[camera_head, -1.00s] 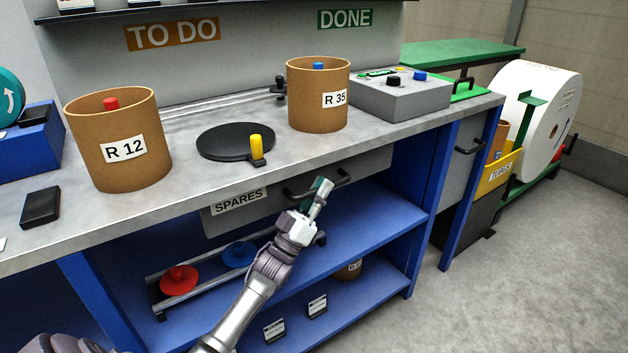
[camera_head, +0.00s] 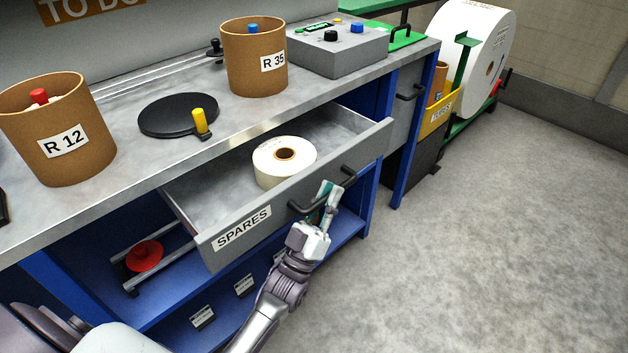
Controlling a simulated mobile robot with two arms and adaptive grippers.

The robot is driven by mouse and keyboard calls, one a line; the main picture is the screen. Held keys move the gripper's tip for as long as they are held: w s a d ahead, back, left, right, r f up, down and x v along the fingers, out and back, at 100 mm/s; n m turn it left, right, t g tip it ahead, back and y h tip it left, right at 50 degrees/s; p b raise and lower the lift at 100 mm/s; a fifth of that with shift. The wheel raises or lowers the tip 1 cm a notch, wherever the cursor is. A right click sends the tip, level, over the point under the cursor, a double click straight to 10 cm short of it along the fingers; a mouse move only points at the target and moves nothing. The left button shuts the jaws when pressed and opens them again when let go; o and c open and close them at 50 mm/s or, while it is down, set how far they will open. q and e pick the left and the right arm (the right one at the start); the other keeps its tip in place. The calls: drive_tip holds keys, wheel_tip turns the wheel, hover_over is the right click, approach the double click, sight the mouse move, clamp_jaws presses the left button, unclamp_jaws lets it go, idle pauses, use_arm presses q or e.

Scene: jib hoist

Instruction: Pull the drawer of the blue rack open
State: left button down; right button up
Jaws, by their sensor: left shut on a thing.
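The grey drawer (camera_head: 284,214) labelled SPARES is pulled well out from under the worktop of the blue rack (camera_head: 365,200). Its black bar handle (camera_head: 349,176) is on the front panel. My left gripper (camera_head: 326,197) is shut on this handle, and its fingers hide the middle of the bar. My right gripper is not in view.
A red disc (camera_head: 144,256) sits on a lower shelf. The floor (camera_head: 480,220) at right is clear.

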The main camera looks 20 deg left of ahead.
use_arm(q)
drive_tip(key=shift+s+d, duration=0.25)
drive_tip(key=shift+d, duration=0.2)
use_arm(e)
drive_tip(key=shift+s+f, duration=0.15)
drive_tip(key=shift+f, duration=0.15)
use_arm(q)
drive_tip(key=shift+f, duration=0.1)
drive_tip(key=c, duration=1.1)
unclamp_jaws()
drive_tip(key=shift+c, duration=0.2)
drive_tip(key=v, duration=1.2)
drive_tip(key=shift+y, duration=0.3)
